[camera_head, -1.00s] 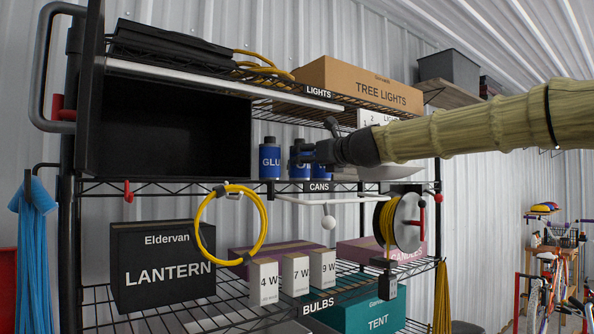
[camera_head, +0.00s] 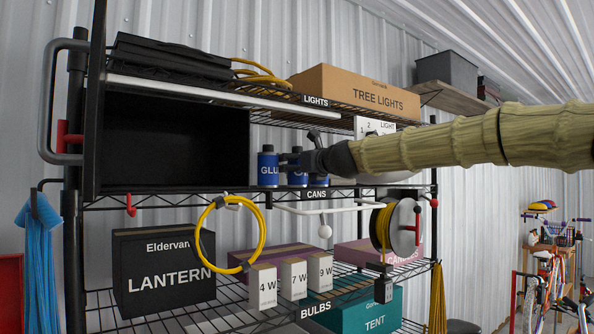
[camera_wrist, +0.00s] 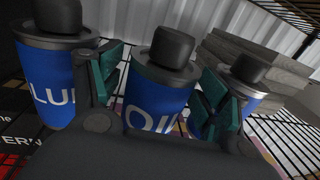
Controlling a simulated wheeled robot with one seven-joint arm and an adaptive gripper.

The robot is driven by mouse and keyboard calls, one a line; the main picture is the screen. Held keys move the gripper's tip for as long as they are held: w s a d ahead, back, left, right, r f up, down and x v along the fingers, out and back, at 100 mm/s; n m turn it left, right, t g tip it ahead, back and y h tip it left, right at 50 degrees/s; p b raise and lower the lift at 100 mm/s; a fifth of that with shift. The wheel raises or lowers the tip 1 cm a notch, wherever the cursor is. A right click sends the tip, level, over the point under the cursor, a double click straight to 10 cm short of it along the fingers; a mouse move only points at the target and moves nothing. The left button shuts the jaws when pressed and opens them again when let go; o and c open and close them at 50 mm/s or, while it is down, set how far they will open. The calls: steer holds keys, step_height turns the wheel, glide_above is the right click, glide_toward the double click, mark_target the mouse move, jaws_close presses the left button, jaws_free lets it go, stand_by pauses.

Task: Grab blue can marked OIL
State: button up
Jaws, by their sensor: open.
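The blue can marked OIL (camera_wrist: 155,98) stands upright in the middle of the wrist view, with a grey rim and black cap. My gripper (camera_wrist: 162,82) is open, with one teal-padded finger on each side of this can. I cannot tell whether the pads touch it. In the head view, my gripper (camera_head: 289,160) is at the cans on the middle shelf and partly hides the OIL can (camera_head: 297,178).
A blue can reading GLU (camera_head: 268,170) stands close on the left, beside the left finger. Another blue can (camera_wrist: 240,90) is close on the right, its label hidden by the right finger. A black box (camera_head: 175,145) is farther left. The wire shelf above holds a TREE LIGHTS box (camera_head: 350,92).

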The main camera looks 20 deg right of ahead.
steer(key=shift+s+r, duration=0.2)
steer(key=shift+s, duration=0.1)
steer(key=c, duration=1.1)
steer(key=shift+w, duration=0.1)
steer(key=shift+c, duration=1)
steer(key=shift+r, duration=0.1)
